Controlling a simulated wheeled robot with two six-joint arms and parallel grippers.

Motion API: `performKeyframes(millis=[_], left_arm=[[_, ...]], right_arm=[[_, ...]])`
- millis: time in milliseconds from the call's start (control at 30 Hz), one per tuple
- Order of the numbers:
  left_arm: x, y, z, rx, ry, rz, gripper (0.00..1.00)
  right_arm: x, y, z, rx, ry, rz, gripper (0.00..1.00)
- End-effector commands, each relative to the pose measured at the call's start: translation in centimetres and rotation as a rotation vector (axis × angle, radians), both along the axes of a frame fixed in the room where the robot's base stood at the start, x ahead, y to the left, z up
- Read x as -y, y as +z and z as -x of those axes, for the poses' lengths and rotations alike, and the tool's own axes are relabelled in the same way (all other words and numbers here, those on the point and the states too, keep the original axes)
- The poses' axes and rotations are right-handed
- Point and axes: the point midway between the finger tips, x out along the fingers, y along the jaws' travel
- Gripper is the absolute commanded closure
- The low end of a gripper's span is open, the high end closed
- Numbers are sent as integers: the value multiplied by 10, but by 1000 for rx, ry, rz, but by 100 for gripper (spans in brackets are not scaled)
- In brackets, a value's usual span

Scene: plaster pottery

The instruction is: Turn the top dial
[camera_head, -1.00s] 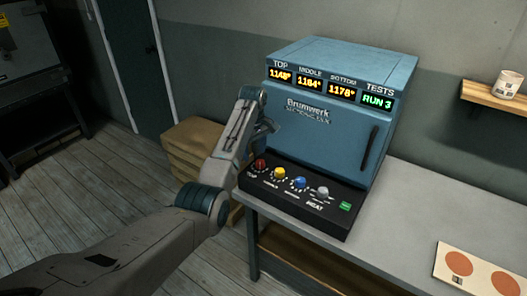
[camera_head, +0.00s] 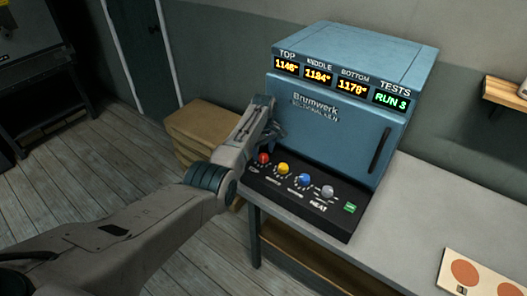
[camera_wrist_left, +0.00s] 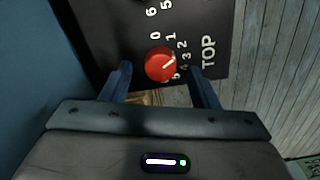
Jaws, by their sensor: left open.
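The top dial (camera_head: 264,158) is a red knob at the left end of the kiln's black control panel (camera_head: 300,205). In the left wrist view the red dial (camera_wrist_left: 160,65) lies between my two fingertips, with a pale pointer line on it, numbers around it and the word TOP beside it. My left gripper (camera_head: 273,132) is open around or just above the dial; contact cannot be told. The blue kiln (camera_head: 330,125) shows TOP 1146°, MIDDLE 1184°, BOTTOM 1176° and RUN 3, the digits slightly blurred. My right gripper is not in view.
A yellow dial (camera_head: 283,169), a blue dial (camera_head: 304,180), a grey dial (camera_head: 327,192) and a green button (camera_head: 350,208) follow along the panel. The kiln stands on a grey table (camera_head: 420,215). Boxes (camera_head: 203,130) stand left of it. A board with orange discs (camera_head: 480,272) lies at the right.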

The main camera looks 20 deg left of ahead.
Motion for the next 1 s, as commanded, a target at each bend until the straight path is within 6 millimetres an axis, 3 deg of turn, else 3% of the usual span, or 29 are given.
performKeyframes(millis=[167, 467, 500, 733, 1000], left_arm=[[0, -14, 0, 0, 0, 0, 45], [0, -17, 0, 1, 0, 0, 45], [0, -17, 0, 1, 0, 0, 47], [0, -17, 0, 1, 0, 0, 90], [0, -16, 0, 1, -24, 1, 90]], right_arm=[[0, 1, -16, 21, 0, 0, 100], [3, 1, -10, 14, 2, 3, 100], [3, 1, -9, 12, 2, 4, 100], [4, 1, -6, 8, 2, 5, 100], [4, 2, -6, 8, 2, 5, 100]])
